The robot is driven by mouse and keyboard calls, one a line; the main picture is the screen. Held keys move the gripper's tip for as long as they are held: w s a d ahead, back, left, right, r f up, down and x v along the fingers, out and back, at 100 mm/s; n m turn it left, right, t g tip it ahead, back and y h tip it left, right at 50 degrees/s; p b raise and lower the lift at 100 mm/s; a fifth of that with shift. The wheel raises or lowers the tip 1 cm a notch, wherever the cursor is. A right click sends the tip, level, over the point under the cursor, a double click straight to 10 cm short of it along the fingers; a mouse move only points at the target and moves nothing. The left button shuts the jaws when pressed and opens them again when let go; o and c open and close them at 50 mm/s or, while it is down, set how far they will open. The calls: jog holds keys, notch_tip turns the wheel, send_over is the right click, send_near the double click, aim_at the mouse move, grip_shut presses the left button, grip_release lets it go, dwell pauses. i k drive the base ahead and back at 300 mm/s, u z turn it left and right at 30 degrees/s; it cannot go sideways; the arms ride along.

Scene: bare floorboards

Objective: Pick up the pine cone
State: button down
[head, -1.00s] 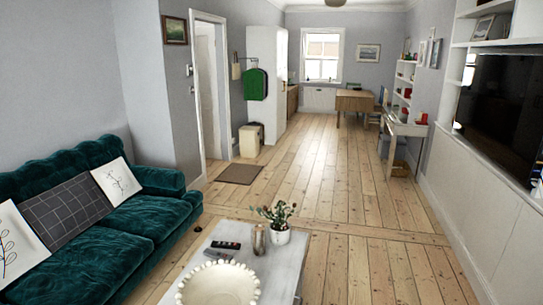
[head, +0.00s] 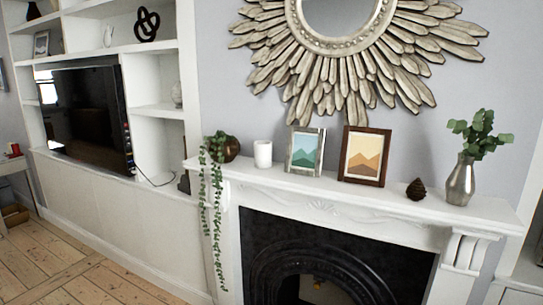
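The pine cone (head: 416,189) is small and dark brown. It stands on the white mantel shelf (head: 330,190) over the fireplace, toward the right end. It is between a brown-framed picture (head: 364,156) on its left and a silver vase with green leaves (head: 461,180) on its right, apart from both. My gripper is not in view.
A silver-framed picture (head: 305,151), a white cup (head: 263,153) and a trailing plant (head: 214,190) stand further left on the mantel. A sunburst mirror (head: 340,50) hangs above. A television (head: 88,112) and shelves are at left. Bare floorboards (head: 50,265) show at lower left.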

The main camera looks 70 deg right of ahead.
aim_at(416, 192)
jog(key=u, duration=0.65)
jog(key=k, duration=0.15)
jog(key=z, duration=2.9)
jog(key=k, duration=0.45)
jog(key=i, duration=0.4)
jog(key=z, duration=0.15)
